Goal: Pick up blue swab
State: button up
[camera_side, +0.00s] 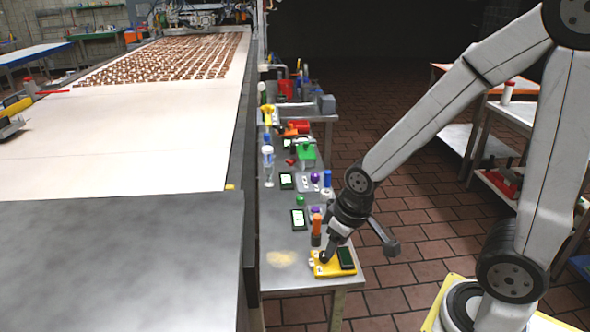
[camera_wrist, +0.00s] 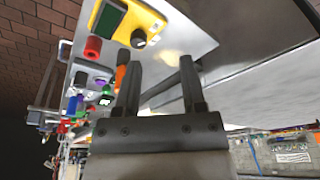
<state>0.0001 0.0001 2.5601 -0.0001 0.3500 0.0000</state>
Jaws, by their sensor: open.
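A blue upright cylinder (camera_side: 327,179), seemingly the blue swab, stands on the narrow steel table beyond my gripper. A blue piece, likely the same one, shows in the wrist view (camera_wrist: 81,79), left of the fingers. My gripper (camera_wrist: 158,72) is open, with a clear gap between its two dark fingers and nothing held.
An orange-topped cylinder (camera_side: 316,225) stands close to my gripper, between it and the blue one. The conveyor edge (camera_side: 250,235) runs along the left.

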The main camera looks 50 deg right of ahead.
dwell(0.4)
jog(key=shift+o, duration=1.4)
jog(key=m+g, duration=0.3)
jog(key=m, duration=1.5)
send_near(328, 172)
jog(key=f, duration=0.5)
jog(key=shift+s+f, duration=0.1)
jog(key=shift+s, duration=0.1)
jog(key=shift+f, duration=1.35)
